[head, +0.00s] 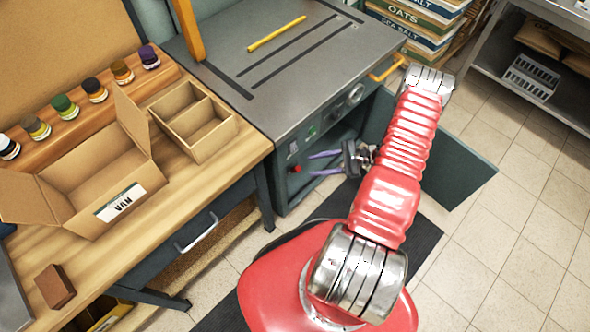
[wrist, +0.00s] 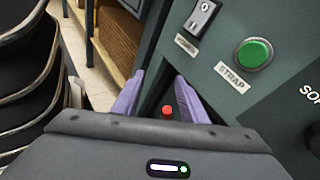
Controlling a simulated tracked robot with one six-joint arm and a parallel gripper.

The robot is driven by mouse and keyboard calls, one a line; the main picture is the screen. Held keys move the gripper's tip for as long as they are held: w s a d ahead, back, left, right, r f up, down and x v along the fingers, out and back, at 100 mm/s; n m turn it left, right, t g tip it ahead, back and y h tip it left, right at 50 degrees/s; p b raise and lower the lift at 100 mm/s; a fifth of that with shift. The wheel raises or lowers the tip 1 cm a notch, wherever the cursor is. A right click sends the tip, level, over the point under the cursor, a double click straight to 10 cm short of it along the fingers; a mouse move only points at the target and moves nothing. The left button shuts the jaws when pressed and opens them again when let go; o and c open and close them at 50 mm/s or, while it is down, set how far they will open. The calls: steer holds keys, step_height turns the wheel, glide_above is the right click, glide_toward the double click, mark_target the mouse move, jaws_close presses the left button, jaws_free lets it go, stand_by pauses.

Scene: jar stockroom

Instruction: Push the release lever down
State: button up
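A small red knob (head: 295,168), which looks like the tip of the release lever, sits low on the dark grey machine's front. In the wrist view the red knob (wrist: 167,111) shows between the two purple fingers; the rest of the lever is hidden behind my gripper body. My gripper (head: 310,164) points left toward the knob, fingers apart with nothing held. In the wrist view my gripper (wrist: 160,76) is open too. I cannot tell whether a finger touches the knob.
The machine (head: 290,60) has a green button (wrist: 254,54) labelled STRAP and a rocker switch (wrist: 201,17) on its front. A yellow rod (head: 277,33) lies on top. A wooden bench (head: 180,240) with an open carton (head: 90,190) and jars stands left. Tiled floor (head: 490,240) is clear at right.

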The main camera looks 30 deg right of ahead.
steer(key=s+a+r+n+g+h, duration=0.1)
steer(key=a+r+n+g+h, duration=0.2)
steer(key=r, duration=0.6)
steer(key=s+a+r+n+g+h, duration=0.1)
steer(key=a+r+n+g, duration=0.15)
steer(key=r+n, duration=0.45)
steer(key=s+a+r+n+g+h, duration=0.1)
steer(key=a+r+n+g+h, duration=0.15)
steer(key=r, duration=0.95)
steer(key=s+a+r+n+t+h, duration=0.3)
steer(key=a+r, duration=0.4)
steer(key=r, duration=0.4)
steer(key=s+a+r+n+t+h, duration=0.3)
steer(key=s+a+r+n, duration=0.2)
steer(key=r, duration=0.6)
steer(key=shift+s+a+n, duration=0.35)
steer(key=shift+s+a, duration=0.1)
steer(key=shift+a, duration=0.45)
steer(key=shift+c, duration=0.3)
